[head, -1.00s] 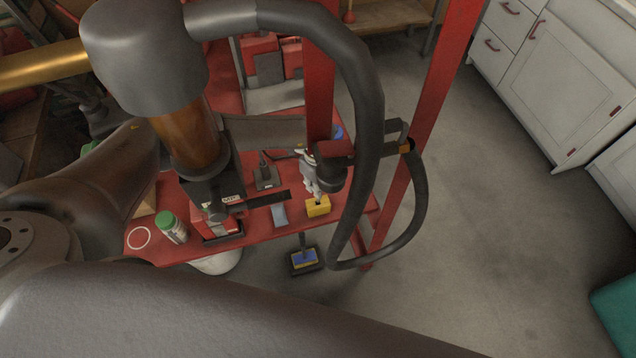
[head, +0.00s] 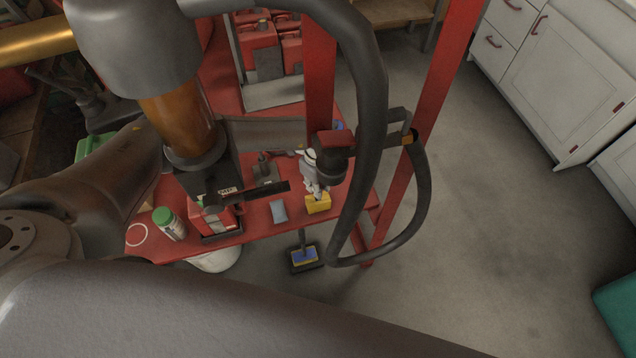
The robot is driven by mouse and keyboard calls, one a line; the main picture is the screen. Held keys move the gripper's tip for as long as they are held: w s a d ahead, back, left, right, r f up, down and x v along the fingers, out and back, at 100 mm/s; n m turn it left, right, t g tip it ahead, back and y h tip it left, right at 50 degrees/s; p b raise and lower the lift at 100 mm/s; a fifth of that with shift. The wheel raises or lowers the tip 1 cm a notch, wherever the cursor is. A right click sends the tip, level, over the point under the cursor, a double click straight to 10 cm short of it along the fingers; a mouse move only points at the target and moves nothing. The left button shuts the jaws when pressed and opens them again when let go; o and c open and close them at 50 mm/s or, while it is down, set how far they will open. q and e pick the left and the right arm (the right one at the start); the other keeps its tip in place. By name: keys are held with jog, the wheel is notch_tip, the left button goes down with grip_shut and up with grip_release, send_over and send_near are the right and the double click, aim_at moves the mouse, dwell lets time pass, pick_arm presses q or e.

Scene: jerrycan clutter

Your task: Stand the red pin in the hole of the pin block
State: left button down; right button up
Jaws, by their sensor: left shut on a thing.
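The yellow pin block (head: 319,208) sits on the red table near its front right edge. My left gripper (head: 317,192) points down over the block, with its fingertips at the block's top. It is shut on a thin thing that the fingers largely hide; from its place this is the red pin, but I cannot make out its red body. The block's hole is hidden under the fingertips. I cannot tell whether the pin is in the hole or just above it. My right gripper is not in view.
A blue-grey pad (head: 278,211) lies left of the block. Further left are a red jerrycan (head: 213,219) and a green-capped bottle (head: 172,226). Red posts (head: 441,80) rise close right of the gripper. Red cans (head: 259,40) stand at the back.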

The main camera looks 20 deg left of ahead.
pick_arm(q)
jog(key=shift+f+b, duration=0.75)
jog(key=shift+f, duration=0.35)
jog(key=c, duration=1.3)
grip_release()
jog(key=shift+r, duration=0.1)
notch_tip(320, 180, up, 12)
jog(key=shift+f, duration=0.25)
jog(key=shift+r, duration=0.15)
